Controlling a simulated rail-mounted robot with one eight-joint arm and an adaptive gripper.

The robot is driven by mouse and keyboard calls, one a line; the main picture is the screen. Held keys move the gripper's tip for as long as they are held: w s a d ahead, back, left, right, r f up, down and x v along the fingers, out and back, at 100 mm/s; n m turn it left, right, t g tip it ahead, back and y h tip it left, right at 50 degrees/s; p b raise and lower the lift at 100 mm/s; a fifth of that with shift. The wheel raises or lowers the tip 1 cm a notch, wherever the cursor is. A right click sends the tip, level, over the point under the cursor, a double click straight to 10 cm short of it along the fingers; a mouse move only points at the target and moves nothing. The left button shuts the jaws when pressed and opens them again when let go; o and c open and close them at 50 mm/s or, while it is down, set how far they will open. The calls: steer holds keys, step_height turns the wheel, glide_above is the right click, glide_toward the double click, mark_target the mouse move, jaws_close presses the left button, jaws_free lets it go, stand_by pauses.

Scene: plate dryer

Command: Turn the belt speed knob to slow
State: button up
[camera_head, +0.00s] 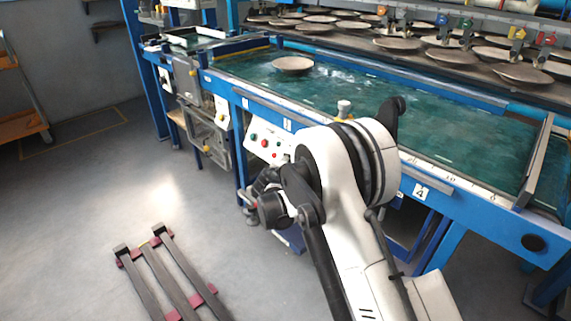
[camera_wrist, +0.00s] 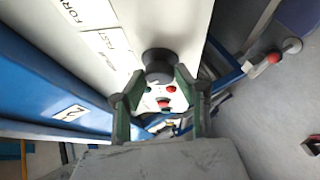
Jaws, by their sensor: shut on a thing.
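The belt speed knob (camera_wrist: 158,62) is a dark round knob on the white control panel (camera_wrist: 190,22) in the wrist view. My gripper (camera_wrist: 160,78) has its two green-edged fingers shut on the knob, one on each side. Printed labels lie beside the knob; one (camera_wrist: 118,40) reads FAST, and the one next to it is too blurred to read surely. The knob's pointer cannot be made out. In the head view the panel (camera_head: 262,135) shows at the front of the blue frame, and my arm hides the knob.
Red and green buttons (camera_wrist: 165,97) sit on the panel close to my fingers. The blue frame rail (camera_wrist: 40,75) runs along the panel's left in the wrist view. A plate (camera_head: 292,64) lies on the green belt (camera_head: 350,90). A rack (camera_head: 160,270) lies on the floor.

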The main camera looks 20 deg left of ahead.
steer(key=shift+d+n+g, duration=0.1)
steer(key=shift+n+g, duration=0.2)
steer(key=shift+n, duration=0.3)
steer(key=o, duration=1.1)
steer(key=v, duration=1.2)
steer(key=shift+w+d+r, duration=0.1)
steer(key=shift+d+r, duration=0.05)
